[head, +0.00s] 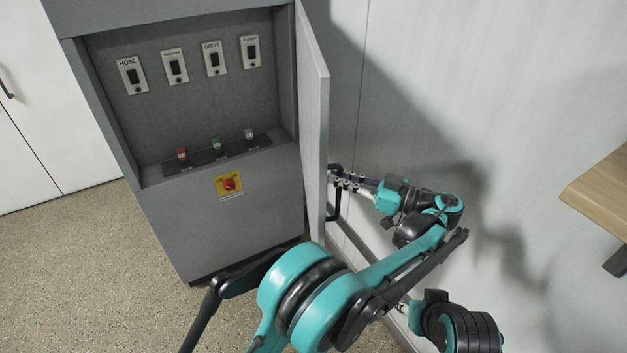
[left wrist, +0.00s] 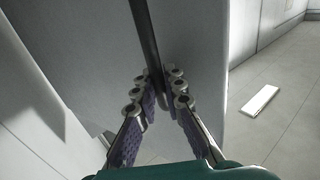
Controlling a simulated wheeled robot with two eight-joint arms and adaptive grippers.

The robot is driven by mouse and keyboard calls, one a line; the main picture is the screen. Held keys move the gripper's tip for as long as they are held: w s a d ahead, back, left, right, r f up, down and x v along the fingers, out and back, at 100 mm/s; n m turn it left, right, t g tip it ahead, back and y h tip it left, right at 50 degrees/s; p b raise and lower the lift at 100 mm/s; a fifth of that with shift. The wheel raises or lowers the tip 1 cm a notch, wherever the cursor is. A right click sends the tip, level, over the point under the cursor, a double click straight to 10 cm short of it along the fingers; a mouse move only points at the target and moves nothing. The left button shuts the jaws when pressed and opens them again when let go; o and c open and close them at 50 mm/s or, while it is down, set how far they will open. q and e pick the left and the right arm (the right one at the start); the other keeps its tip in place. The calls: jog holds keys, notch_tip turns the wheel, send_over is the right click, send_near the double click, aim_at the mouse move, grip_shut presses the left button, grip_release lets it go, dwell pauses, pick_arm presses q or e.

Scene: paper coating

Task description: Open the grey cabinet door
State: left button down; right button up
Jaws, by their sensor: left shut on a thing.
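The grey cabinet (head: 245,235) stands at the left centre of the head view. Its grey door (head: 314,120) is swung wide open on the right side, seen nearly edge-on. My left gripper (head: 342,181) is shut on the black door handle (head: 333,212), on the door's right face. In the left wrist view, the fingers (left wrist: 161,98) close around the dark handle bar (left wrist: 146,35), with the grey door panel (left wrist: 90,50) behind. Part of my right arm shows at the lower right of the head view; its gripper is mostly hidden behind my left arm.
Inside the cabinet are labelled switches (head: 212,58) and small buttons (head: 216,145); a red knob on a yellow plate (head: 229,186) is on the front. A pale wall (head: 440,90) stands right of the door. A wooden tabletop (head: 600,190) juts in at right.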

pick_arm(q)
jog(key=shift+w+d, duration=0.25)
jog(key=shift+d, duration=0.4)
jog(key=c, duration=1.6)
grip_release()
